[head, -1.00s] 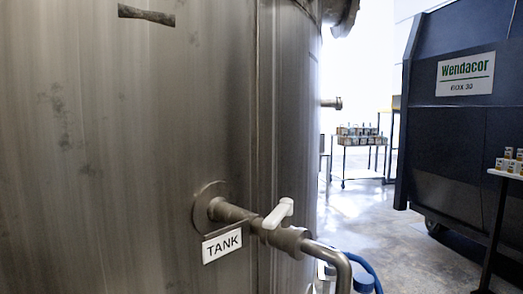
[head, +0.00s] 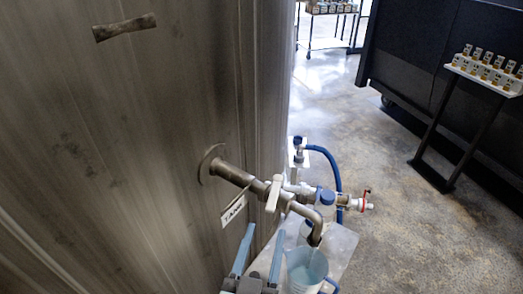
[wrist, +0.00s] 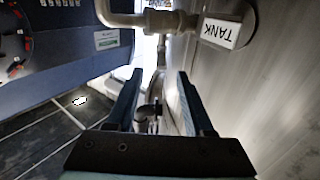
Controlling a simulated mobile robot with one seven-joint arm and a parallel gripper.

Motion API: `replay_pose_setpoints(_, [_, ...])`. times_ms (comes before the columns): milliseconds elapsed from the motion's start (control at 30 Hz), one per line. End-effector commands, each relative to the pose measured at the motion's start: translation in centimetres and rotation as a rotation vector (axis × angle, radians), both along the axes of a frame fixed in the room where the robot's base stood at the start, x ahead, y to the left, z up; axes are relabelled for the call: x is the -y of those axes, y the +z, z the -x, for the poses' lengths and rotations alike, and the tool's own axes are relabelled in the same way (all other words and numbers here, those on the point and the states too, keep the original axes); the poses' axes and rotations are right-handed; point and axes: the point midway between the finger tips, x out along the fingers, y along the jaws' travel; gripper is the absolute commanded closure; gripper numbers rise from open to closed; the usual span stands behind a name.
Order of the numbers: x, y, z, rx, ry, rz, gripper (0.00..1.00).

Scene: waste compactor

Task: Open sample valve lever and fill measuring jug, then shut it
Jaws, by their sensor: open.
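The steel tank's sample pipe (head: 235,175) carries a pale valve lever (head: 273,195), which lies across the pipe in the head view. A TANK label (head: 233,210) hangs below. The pipe bends down into a spout (head: 314,232) above the measuring jug (head: 303,270), a pale translucent jug with a blue handle. I cannot tell whether liquid is flowing or how full the jug is. My gripper (head: 265,231) is open and empty, with blue fingers below the lever and left of the jug, apart from the lever.
A second fitting with a blue hose (head: 335,165) and a red-handled tap (head: 366,200) stands behind the spout. The tank wall (head: 130,150) is close on the left. A narrow stand with small samples (head: 485,75) is at the right. The floor (head: 390,230) between is clear.

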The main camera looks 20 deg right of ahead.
Motion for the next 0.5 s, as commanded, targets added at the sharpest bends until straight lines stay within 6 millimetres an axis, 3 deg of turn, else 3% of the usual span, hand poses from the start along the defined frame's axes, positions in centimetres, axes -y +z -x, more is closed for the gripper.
replay_pose_setpoints(33, [0.0,1.1,0.3,-0.01,-0.002,0.002,0.47])
replay_pose_setpoints(267, [0.2,1.3,0.6,-0.02,-0.007,0.008,0.47])
replay_pose_setpoints(500, [1.8,1.5,-2.0,-0.019,-0.01,0.008,0.47])
